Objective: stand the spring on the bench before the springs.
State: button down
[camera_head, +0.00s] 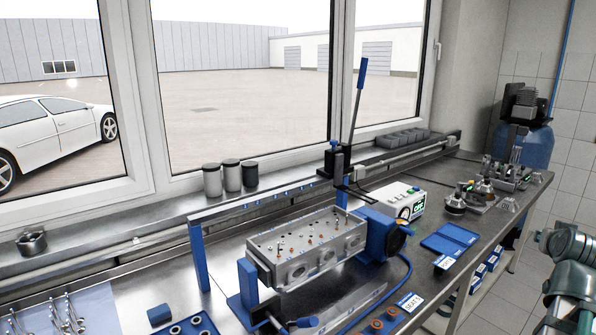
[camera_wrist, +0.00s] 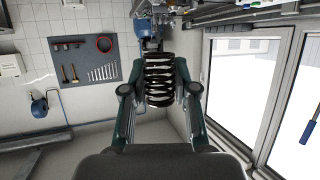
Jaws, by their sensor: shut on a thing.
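In the wrist view, my gripper (camera_wrist: 159,72) is shut on a dark coil spring (camera_wrist: 158,85). The spring sits between the two fingers, its coils stacked along the picture's vertical. In the head view, the bench (camera_head: 135,287) runs along the window, and the spring and my fingers do not show. Small metal parts (camera_head: 455,203) stand toward the bench's right end; they are too small for me to tell which are springs.
A cylinder head (camera_head: 262,272) sits in a blue fixture mid-bench. Blue trays (camera_head: 440,245), a green-screened device (camera_head: 404,200) and a SEATS label (camera_head: 411,302) lie right of it. A tool board (camera_wrist: 83,62) hangs on the tiled wall.

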jog(key=s+d+r+m+g+h, duration=0.1)
jog(key=s+d, duration=0.4)
jog(key=s, duration=0.9)
jog(key=s+d+r+m+g+h, duration=0.1)
jog(key=s+d+m+g, duration=0.3)
jog(key=s, duration=1.1)
jog(key=s+d+r+m+g+h, duration=0.1)
jog(key=s+d+m+g+h, duration=0.2)
jog(key=s, duration=1.2)
jog(key=d+m, duration=0.1)
jog(key=d, duration=0.1)
jog(key=shift+d+r+g+h, duration=0.3)
jog(key=shift+r, duration=0.05)
